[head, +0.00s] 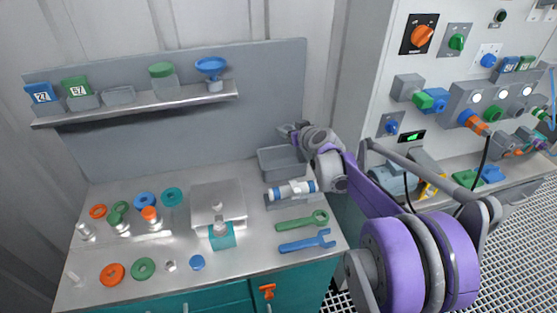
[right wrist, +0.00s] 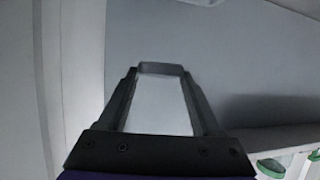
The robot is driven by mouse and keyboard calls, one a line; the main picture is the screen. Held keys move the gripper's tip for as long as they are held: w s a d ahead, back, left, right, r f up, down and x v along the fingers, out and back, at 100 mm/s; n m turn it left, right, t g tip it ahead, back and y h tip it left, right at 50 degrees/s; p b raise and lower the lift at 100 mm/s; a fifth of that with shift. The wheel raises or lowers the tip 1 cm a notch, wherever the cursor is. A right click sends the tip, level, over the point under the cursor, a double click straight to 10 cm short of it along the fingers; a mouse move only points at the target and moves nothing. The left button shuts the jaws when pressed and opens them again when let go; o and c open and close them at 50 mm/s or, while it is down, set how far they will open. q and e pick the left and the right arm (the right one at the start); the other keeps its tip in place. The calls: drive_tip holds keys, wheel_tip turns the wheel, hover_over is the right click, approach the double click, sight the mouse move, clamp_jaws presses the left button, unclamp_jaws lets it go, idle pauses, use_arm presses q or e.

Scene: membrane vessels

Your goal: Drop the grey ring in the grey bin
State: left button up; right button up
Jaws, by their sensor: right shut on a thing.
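My right gripper (head: 286,129) is above the back of the grey bin (head: 268,166), close to the grey back panel. In the right wrist view its two fingers (right wrist: 162,72) are apart, with a thin dark grey band, the grey ring (right wrist: 161,68), spanning between their tips. The gripper is shut on this ring, which is seen edge-on. In the head view the ring is too small to tell from the fingers. The grey bin is an open box at the bench's back right, its inside partly visible. My left gripper is not in view.
A blue-and-white cylinder (head: 293,189) lies just in front of the bin. A green wrench (head: 300,222) and a blue wrench (head: 307,242) lie nearer. Orange, green and blue rings lie at the left. A shelf (head: 140,104) runs along the back panel.

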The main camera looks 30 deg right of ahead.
drive_tip(key=shift+s+f, duration=0.15)
drive_tip(key=shift+f, duration=0.3)
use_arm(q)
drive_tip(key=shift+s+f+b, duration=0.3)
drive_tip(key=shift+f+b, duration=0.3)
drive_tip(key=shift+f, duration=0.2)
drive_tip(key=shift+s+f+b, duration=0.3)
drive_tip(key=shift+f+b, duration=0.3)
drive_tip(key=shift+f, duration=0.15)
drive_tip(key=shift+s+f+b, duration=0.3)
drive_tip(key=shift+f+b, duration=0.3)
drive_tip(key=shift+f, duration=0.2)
use_arm(e)
drive_tip(key=shift+f, duration=2.4)
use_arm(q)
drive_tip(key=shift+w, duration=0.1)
use_arm(e)
drive_tip(key=o, duration=1.4)
drive_tip(key=shift+s+r, duration=0.1)
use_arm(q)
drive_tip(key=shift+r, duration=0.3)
use_arm(e)
drive_tip(key=v, duration=1)
drive_tip(key=shift+s, duration=0.3)
